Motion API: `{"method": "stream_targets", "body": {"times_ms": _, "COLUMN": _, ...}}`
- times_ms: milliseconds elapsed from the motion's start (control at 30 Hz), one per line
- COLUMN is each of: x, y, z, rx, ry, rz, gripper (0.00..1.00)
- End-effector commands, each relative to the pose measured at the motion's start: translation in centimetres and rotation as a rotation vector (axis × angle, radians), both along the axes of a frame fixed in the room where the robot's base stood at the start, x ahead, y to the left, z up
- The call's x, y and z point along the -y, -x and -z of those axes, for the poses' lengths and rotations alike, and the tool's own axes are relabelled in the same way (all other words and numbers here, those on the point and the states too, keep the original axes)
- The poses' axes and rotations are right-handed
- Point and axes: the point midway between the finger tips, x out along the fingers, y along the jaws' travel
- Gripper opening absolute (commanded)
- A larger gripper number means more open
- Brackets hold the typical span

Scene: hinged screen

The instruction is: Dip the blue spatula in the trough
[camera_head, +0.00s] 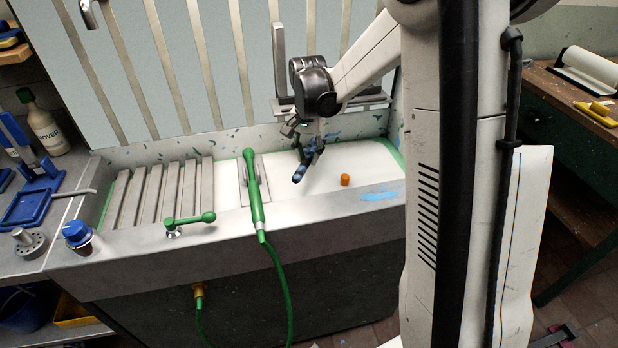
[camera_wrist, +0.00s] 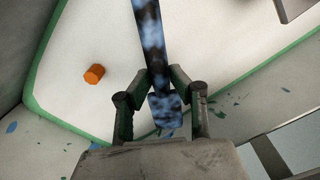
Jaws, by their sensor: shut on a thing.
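My gripper (camera_head: 316,140) is shut on the blue spatula (camera_head: 300,171), which is mottled blue and dark. In the wrist view the spatula (camera_wrist: 150,35) runs from between the fingers (camera_wrist: 160,78) up past the top edge, so its far end is out of that view. A short block-like end of it shows on the near side of the fingers. The trough (camera_head: 375,158) is a white basin with a green rim, and it also fills much of the wrist view (camera_wrist: 75,35). The spatula is over the right part of the basin; I cannot tell whether it touches the bottom.
An orange plug (camera_head: 345,180) stands on the basin floor, right of the spatula; it also shows in the wrist view (camera_wrist: 94,74). A green spray handle (camera_head: 252,185) with a hose and a slatted rack (camera_head: 160,190) lie to the left. A paint-splashed back wall stands close behind.

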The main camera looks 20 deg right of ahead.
Motion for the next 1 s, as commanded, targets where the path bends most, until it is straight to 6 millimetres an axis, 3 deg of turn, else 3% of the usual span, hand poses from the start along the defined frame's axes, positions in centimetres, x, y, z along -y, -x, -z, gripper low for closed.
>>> {"method": "stream_targets", "body": {"times_ms": 700, "x": 0.0, "y": 0.0, "z": -6.4, "rx": 0.0, "ry": 0.0, "rz": 0.0, "gripper": 0.0}}
{"method": "stream_targets", "body": {"times_ms": 1000, "x": 0.0, "y": 0.0, "z": -7.7, "rx": 0.0, "ry": 0.0, "rz": 0.0, "gripper": 0.0}}
